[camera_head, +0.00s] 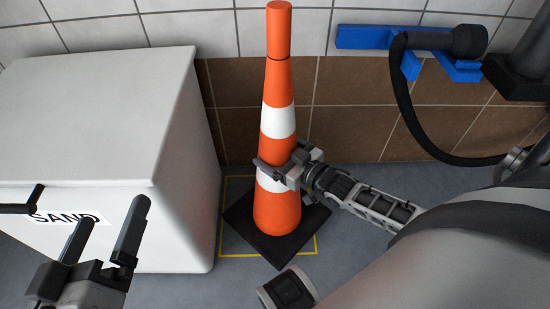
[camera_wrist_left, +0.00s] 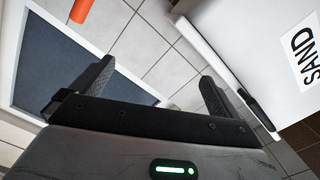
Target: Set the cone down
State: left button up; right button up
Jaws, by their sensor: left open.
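The cone (camera_head: 278,122) is tall and orange with white bands and a black square base (camera_head: 250,234). It stands upright over a yellow outline (camera_head: 222,210) on the floor, with its base turned relative to that outline. I cannot tell whether the base touches the floor. My right gripper (camera_head: 281,172) is at the cone's lower white band, with one finger across its front. The other finger is partly hidden, so its grip is unclear. My left gripper (camera_head: 105,232) is open and empty at lower left, well apart from the cone; its fingers also show in the left wrist view (camera_wrist_left: 150,88).
A large white sand box (camera_head: 95,115) stands left of the cone. A tiled wall (camera_head: 350,110) is behind. A blue bracket (camera_head: 365,37) with a black hose (camera_head: 405,105) hangs at upper right. In the left wrist view, an orange piece (camera_wrist_left: 82,10) shows at the top.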

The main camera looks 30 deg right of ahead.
pick_arm(q)
notch_tip(320, 180, up, 10)
jog(key=w+a+m+t+h+b, duration=0.1)
jog(key=m+t+h+b, duration=0.3)
jog(key=m, duration=0.4)
jog(key=shift+w+f+t+h, duration=0.25)
jog(key=shift+w+t+h, duration=0.15)
jog(key=shift+w+h, duration=0.25)
pick_arm(e)
jog(key=shift+w+d+f, duration=0.1)
jog(key=shift+w+f, duration=0.25)
jog(key=shift+f, duration=0.35)
jog(key=shift+w+f, duration=0.3)
jog(key=shift+f, duration=0.45)
jog(key=shift+w+d+f, duration=0.1)
jog(key=shift+w+f, duration=0.25)
jog(key=shift+f, duration=0.35)
pick_arm(q)
jog(key=shift+a+m+b, duration=0.1)
jog(key=shift+m+b, duration=0.2)
pick_arm(e)
jog(key=shift+f, duration=0.15)
